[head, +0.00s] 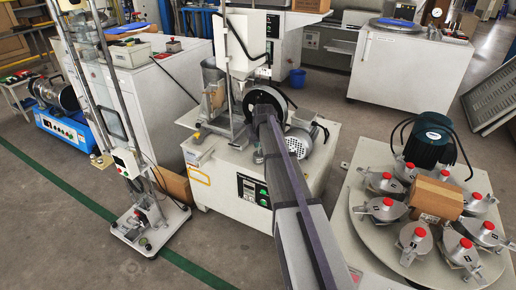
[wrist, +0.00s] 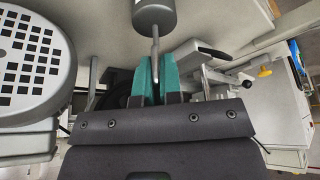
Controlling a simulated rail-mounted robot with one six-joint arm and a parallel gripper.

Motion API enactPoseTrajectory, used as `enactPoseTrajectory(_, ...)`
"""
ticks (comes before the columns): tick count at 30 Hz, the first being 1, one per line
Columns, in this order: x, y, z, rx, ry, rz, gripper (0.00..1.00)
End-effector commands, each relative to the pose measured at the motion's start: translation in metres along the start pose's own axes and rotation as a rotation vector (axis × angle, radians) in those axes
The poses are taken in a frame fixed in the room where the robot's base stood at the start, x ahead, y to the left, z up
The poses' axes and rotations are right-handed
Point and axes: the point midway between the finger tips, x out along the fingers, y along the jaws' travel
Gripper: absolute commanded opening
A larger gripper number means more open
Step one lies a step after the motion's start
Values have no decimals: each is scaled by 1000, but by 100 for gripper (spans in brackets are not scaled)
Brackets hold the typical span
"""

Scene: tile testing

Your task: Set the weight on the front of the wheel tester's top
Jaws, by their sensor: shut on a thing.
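The wheel tester is the white cabinet machine (head: 226,172) in the middle of the head view. A dark wheel (head: 266,97) and a finned motor (head: 300,142) sit on its top. In the wrist view, my gripper (wrist: 156,85) has teal fingers closed around the thin stem of the weight, a grey cylinder (wrist: 154,18). The cylinder is beyond the fingertips, over the pale tester top. Whether it touches the top I cannot tell. In the head view my own arm covers the gripper.
The motor's perforated cover (wrist: 32,58) is close on the left in the wrist view. A yellow knob (wrist: 264,71) and metal linkage are on the right.

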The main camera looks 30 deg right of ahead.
Motion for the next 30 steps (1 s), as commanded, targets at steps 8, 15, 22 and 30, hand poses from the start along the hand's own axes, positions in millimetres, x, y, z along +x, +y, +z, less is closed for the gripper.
enactPoseTrajectory(8,1,0,0,0,0,0,8)
enactPoseTrajectory(15,1,0,0,0,0,0,31)
enactPoseTrajectory(22,0,0,0,0,0,0,31)
enactPoseTrajectory(30,-40,0,-4,0,0,0,31)
